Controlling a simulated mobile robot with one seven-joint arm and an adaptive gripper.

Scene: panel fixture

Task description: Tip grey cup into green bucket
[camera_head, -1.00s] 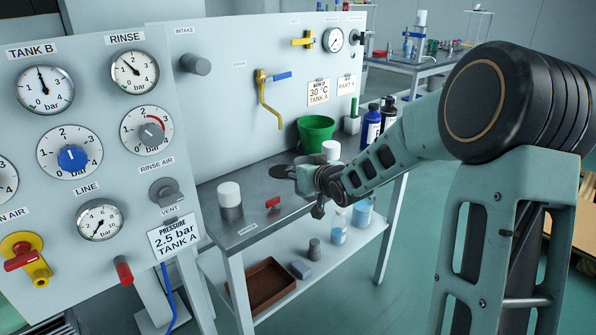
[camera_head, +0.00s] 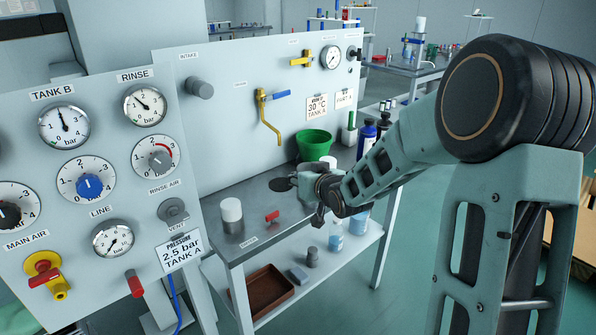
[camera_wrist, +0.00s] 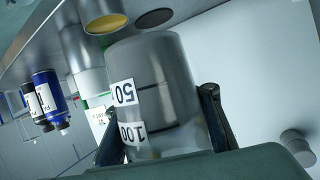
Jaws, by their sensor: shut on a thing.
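The grey cup (camera_wrist: 158,85), a translucent cylinder with white 50 and 100 labels, fills the middle of the wrist view. My gripper (camera_wrist: 160,122) is shut on it, one dark finger on each side. The labels read upside down in this rolled view. In the head view my gripper (camera_head: 306,186) is over the bench, in front of the green bucket; the cup is not clearly seen there. The green bucket (camera_head: 316,143) stands upright on the bench near the panel, behind my gripper. Its inside is mostly hidden.
A white-lidded jar (camera_head: 231,213) and a red item (camera_head: 272,216) are on the bench (camera_head: 262,202). Another white-topped container (camera_head: 329,161) stands close beside the bucket. Blue and dark bottles (camera_head: 367,138) are to the right. The gauge panel (camera_head: 225,120) rises behind.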

